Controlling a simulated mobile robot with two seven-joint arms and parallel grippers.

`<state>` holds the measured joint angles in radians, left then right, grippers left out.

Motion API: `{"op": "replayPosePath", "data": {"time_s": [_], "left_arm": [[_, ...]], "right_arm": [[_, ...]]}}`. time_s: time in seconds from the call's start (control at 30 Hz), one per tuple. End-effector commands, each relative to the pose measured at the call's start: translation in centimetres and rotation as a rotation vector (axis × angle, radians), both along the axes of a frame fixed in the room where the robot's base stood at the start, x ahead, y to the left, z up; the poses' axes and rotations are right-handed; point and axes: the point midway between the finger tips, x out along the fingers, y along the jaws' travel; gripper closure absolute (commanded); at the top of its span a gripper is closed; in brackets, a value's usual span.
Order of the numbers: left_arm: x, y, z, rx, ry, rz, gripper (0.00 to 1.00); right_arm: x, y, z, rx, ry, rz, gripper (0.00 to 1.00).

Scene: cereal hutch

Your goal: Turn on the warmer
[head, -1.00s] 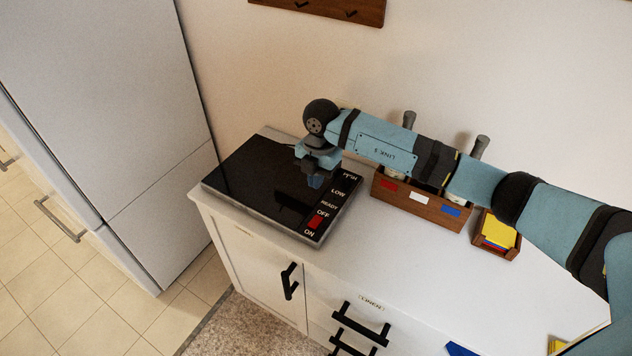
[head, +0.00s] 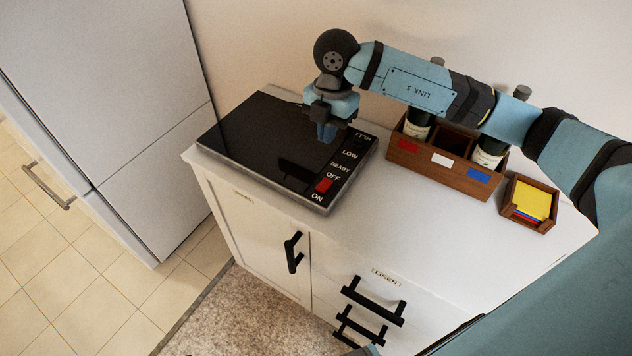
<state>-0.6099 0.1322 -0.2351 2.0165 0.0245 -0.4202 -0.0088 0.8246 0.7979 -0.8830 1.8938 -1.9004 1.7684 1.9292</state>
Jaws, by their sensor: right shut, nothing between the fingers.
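The warmer (head: 250,142) is a flat black glass plate on the left end of the white counter. Its right strip carries the labels HIGH, LOW, READY, OFF and ON. A red switch (head: 323,185) sits between OFF and ON. My right gripper (head: 326,136) points down above the warmer, near the LOW label and up from the red switch. It is shut and empty, apart from the switch. My left gripper is not in view.
A wooden crate (head: 432,172) with bottles and coloured labels stands right of the warmer. A small box of coloured cards (head: 530,203) is beside it. A fridge (head: 120,100) stands at the left. The counter front (head: 400,235) is clear.

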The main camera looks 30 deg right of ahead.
Motion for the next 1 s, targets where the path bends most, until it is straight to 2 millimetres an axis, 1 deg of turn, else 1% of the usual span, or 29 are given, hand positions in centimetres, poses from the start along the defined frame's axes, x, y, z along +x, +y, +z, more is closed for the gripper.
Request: {"op": "replayPosePath", "data": {"time_s": [0.23, 0.37, 0.47, 0.8, 1.0], "left_arm": [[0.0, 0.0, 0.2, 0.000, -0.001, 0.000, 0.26], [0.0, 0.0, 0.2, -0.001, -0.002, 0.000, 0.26], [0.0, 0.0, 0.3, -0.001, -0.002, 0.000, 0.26], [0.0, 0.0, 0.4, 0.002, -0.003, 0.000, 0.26], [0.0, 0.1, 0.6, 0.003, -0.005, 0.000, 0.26]], "right_arm": [[0.0, 0.0, -0.2, 0.000, 0.000, 0.000, 1.00], [-0.1, 0.2, -1.5, 0.000, 0.002, 0.000, 1.00], [-0.2, 0.4, -3.2, -0.001, 0.003, 0.001, 1.00], [-0.7, 1.1, -10.3, -0.001, 0.003, 0.001, 1.00], [-0.8, 1.4, -13.0, -0.001, 0.001, 0.000, 1.00]]}}
